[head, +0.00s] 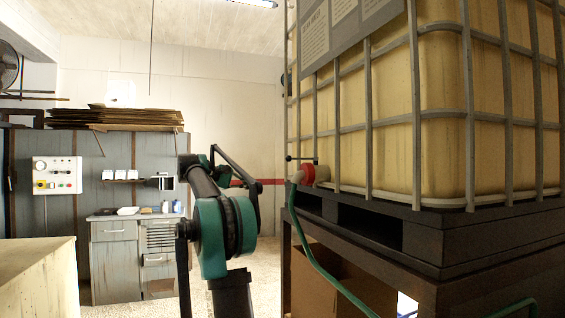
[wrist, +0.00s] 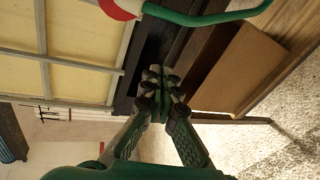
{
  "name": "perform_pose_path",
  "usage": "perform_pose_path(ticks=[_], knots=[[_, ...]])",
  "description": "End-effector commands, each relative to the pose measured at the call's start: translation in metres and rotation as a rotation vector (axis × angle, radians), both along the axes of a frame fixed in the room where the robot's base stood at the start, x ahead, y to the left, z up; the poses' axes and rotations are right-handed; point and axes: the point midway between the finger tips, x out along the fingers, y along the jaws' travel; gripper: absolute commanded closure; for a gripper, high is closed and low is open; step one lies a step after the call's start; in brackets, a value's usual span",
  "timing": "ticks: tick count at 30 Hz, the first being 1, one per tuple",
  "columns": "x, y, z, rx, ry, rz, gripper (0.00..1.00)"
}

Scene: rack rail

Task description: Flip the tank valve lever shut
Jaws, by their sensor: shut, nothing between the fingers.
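The tank (head: 440,100) is a yellowish container in a metal cage. Its valve (head: 308,174), with a red collar and pale body, sticks out at the lower left corner. A thin dark bar, seemingly the lever (head: 301,158), lies roughly level above it. A green hose (head: 305,240) hangs from the valve. In the wrist view the red and white valve (wrist: 122,8) is cut by the top edge; the lever is not visible there. My gripper (wrist: 162,80) is shut and empty, apart from the valve and hose. In the head view I cannot make out my fingertips.
The tank rests on a dark pallet (head: 425,235) on a stand, with a cardboard box (head: 340,275) below. A control panel (head: 57,175) and cabinet (head: 115,260) stand at the left back. A pale block (head: 40,275) is at front left. Floor between is open.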

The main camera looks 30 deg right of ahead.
Motion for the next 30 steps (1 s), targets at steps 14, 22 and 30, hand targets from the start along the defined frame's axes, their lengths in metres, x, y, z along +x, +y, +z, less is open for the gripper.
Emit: perform_pose_path(ticks=[14, 22, 30], knots=[[0.008, -0.024, 0.099, -0.234, 0.069, -0.092, 1.0], [0.007, -0.025, 0.098, -0.232, 0.069, -0.091, 1.0], [-0.002, -0.057, 0.096, -0.231, 0.069, -0.093, 1.0]])
